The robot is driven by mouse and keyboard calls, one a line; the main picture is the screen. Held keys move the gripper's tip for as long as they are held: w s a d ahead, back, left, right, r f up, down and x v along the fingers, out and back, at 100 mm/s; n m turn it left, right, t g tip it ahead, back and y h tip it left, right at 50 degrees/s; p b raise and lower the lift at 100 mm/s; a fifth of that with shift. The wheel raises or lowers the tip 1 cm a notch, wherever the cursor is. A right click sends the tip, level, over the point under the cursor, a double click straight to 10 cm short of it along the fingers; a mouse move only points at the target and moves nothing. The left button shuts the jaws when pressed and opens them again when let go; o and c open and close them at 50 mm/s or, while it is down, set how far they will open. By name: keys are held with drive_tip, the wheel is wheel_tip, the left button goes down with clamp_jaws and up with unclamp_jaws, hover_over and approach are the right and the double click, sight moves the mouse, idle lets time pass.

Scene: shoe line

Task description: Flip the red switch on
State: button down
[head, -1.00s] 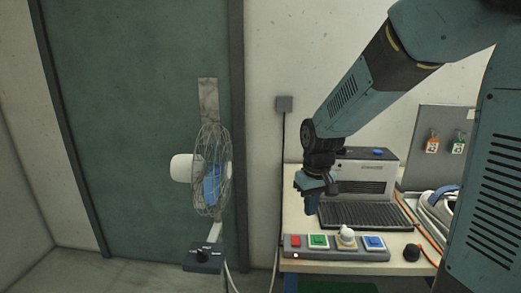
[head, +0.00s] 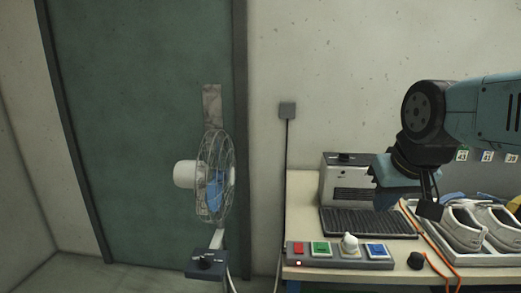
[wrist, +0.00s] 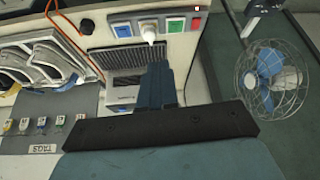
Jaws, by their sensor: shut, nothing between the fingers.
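The red switch (head: 298,247) is at the left end of a grey switch strip (head: 340,263) on the front of the workbench. A small red light glows just below it. In the wrist view the red switch (wrist: 196,24) is near the top. Whether its rocker is up or down is too small to tell. My gripper (head: 430,209) is shut and empty, above the bench to the right of the strip, well apart from the red switch. In the wrist view my gripper's closed fingers (wrist: 157,85) point toward the strip.
A green switch (head: 321,248), a white knob (head: 349,243) and a blue switch (head: 376,250) share the strip. Behind is a grey machine (head: 345,180) with a ribbed belt. White shoes (head: 465,228) lie in a tray at right. A fan (head: 213,180) stands left.

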drive_tip(key=shift+s+d+r, duration=0.15)
drive_tip(key=shift+s+d, duration=0.05)
drive_tip(key=shift+s, duration=0.45)
drive_tip(key=shift+w, duration=0.1)
drive_tip(key=n+g, duration=0.5)
drive_tip(key=n, duration=1.2)
hover_over(298, 244)
wheel_tip(298, 244, down, 13)
drive_tip(key=shift+r, duration=0.15)
wheel_tip(298, 244, down, 14)
